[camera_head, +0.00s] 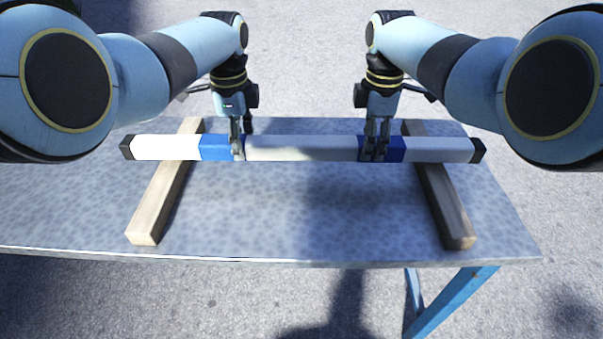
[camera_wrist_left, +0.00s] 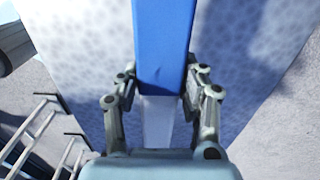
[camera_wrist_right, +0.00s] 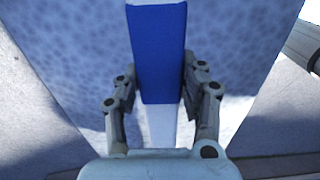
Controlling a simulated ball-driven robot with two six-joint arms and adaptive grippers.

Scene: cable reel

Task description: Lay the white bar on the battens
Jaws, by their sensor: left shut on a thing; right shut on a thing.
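The white bar (camera_head: 300,148) has black end caps and two blue bands. In the head view it runs level across the table, over both wooden battens. The left batten (camera_head: 160,202) and the right batten (camera_head: 444,205) lie front to back on the table. I cannot tell whether the bar touches them. My left gripper (camera_head: 238,150) is shut on the bar at its left blue band (camera_wrist_left: 163,45). My right gripper (camera_head: 376,150) is shut on the bar at its right blue band (camera_wrist_right: 157,50). The fingers straddle the bar in both wrist views.
The table (camera_head: 300,225) has a mottled blue-grey top, bare between the battens. Its front edge lies just before the battens' near ends. A blue table leg (camera_head: 452,300) shows at the lower right. Grey paved ground surrounds the table.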

